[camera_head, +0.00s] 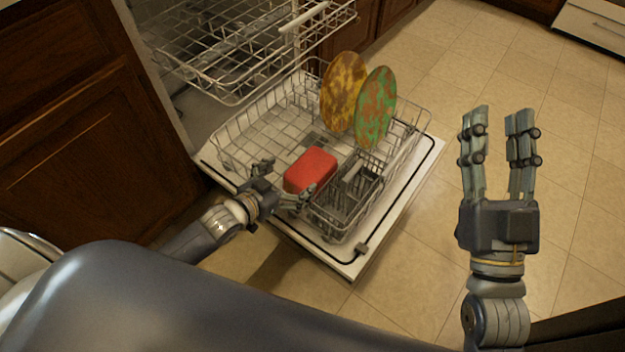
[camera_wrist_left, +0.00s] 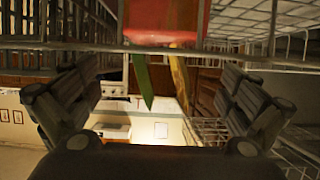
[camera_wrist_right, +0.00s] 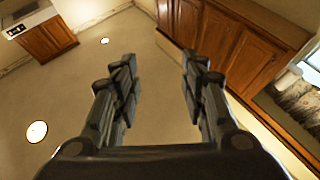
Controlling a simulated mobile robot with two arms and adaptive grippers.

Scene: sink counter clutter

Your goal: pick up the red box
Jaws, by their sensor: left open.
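The red box (camera_head: 311,170) sits in the lower dishwasher rack, at its near side beside the cutlery basket. My left gripper (camera_head: 282,183) is open at the box's near left side, its fingers spread and nothing between them that I can make out. In the left wrist view the red box (camera_wrist_left: 164,20) shows at the top, beyond a rack wire and ahead of the open left fingers (camera_wrist_left: 150,95). Whether the fingers touch the box is unclear. My right gripper (camera_head: 499,125) is open and empty above the floor at the right; the right wrist view shows its fingers (camera_wrist_right: 158,80) apart.
The lower rack (camera_head: 240,135) rests on the open dishwasher door (camera_head: 400,195). A yellow-brown plate (camera_head: 342,90) and a green-orange plate (camera_head: 377,105) stand upright behind the box. The cutlery basket (camera_head: 345,205) is at its right. The upper rack (camera_head: 215,75) hangs above. Floor at right is clear.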

